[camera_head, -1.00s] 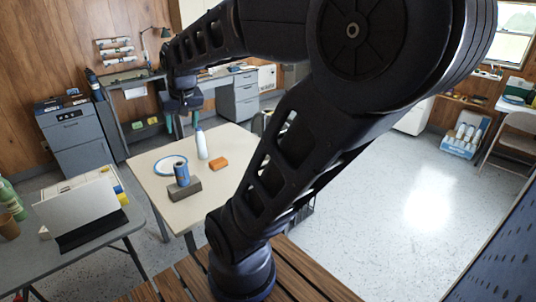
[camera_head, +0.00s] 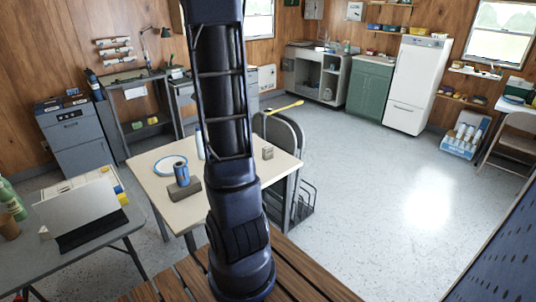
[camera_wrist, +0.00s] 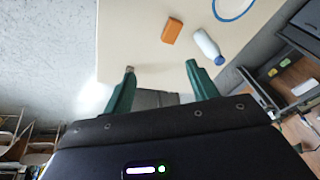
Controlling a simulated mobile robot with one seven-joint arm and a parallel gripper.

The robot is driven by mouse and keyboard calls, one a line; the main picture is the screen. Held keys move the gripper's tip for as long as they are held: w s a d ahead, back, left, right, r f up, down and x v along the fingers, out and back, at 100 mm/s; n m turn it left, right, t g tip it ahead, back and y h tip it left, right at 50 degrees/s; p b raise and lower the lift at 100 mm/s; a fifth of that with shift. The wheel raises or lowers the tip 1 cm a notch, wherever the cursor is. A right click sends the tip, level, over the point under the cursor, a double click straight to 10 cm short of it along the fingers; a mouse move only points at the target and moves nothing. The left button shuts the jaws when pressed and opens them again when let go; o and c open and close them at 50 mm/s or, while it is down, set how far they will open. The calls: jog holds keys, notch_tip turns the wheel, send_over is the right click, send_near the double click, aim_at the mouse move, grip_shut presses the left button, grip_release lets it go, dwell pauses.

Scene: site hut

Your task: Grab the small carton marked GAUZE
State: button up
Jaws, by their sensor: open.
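A small grey-brown box (camera_head: 268,152) stands on the right part of the cream table (camera_head: 165,207) in the head view. Its lettering is too small to read, so I cannot confirm it is the GAUZE carton. In the wrist view a small brownish thing (camera_wrist: 129,69) shows at the tip of the left finger; it may be the same box. My gripper (camera_wrist: 160,68) is open, with its two green fingers apart over the table's edge and nothing seen held between them. In the head view my arm hides the gripper.
An orange block (camera_wrist: 172,30), a white bottle with a blue cap (camera_wrist: 207,46) and a blue-rimmed plate (camera_head: 171,166) share the table. A blue can (camera_head: 181,173) stands on a grey-brown block (camera_head: 184,191). Open floor lies to the right.

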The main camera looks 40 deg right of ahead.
jog(key=w+d+f+m+g+h, duration=0.1)
jog(key=w+d+f+m, duration=0.1)
jog(key=d+f, duration=0.5)
jog(key=w+d+f+m+g, duration=0.1)
jog(key=w+d+f+m, duration=0.2)
jog(key=d, duration=0.5)
jog(key=m+g+h, duration=0.1)
jog(key=m+h, duration=0.1)
jog(key=m, duration=0.1)
send_near(268, 146)
notch_tip(268, 146, down, 2)
jog(key=x, duration=1)
jog(key=shift+d+f, duration=0.1)
jog(key=shift+d, duration=0.3)
jog(key=shift+c, duration=0.2)
jog(key=c, duration=1)
